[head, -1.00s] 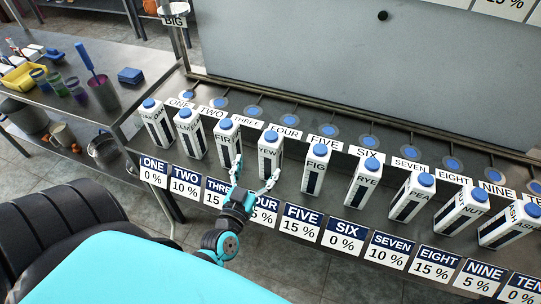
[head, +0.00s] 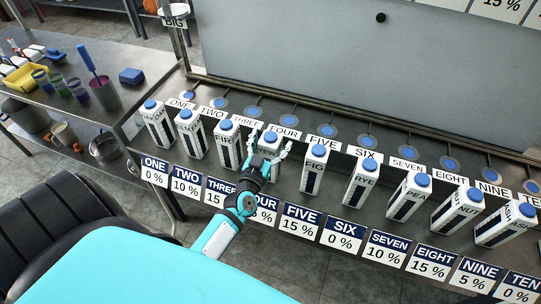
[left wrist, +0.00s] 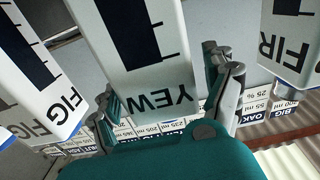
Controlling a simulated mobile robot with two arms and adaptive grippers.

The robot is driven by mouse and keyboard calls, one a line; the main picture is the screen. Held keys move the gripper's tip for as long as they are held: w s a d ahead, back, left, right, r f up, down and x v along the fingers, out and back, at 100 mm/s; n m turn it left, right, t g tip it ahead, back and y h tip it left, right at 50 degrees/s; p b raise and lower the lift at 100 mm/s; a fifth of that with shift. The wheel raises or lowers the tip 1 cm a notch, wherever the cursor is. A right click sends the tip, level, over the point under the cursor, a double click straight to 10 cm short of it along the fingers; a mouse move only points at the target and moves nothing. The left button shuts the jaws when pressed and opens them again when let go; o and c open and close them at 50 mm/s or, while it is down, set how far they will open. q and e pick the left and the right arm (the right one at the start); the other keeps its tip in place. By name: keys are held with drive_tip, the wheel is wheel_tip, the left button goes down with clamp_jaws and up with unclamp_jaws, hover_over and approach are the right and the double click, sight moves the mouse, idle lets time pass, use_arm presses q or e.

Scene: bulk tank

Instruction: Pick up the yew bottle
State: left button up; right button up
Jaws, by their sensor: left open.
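The yew bottle (head: 270,137) is a white, square carton-like bottle with a blue cap, standing upright in the row at the front of the steel counter. It also fills the middle of the left wrist view (left wrist: 152,60), where its YEW label reads upside down. My left gripper (head: 269,151) is open, with one finger on each side of the yew bottle. In the left wrist view the fingers (left wrist: 163,85) flank the bottle, and a grip on it does not show. My gripper hides the bottle's lower part in the head view. My right gripper is not in view.
The fir bottle (head: 226,145) and the fig bottle (head: 315,170) stand close on either side. More labelled bottles continue along the counter, with numbered percent cards (head: 301,220) along its front edge. A side table (head: 70,105) at left holds cups and a yellow tray.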

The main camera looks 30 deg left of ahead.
use_arm(q)
drive_tip(key=shift+c, duration=0.3)
drive_tip(key=c, duration=1.4)
drive_tip(key=shift+r, duration=0.15)
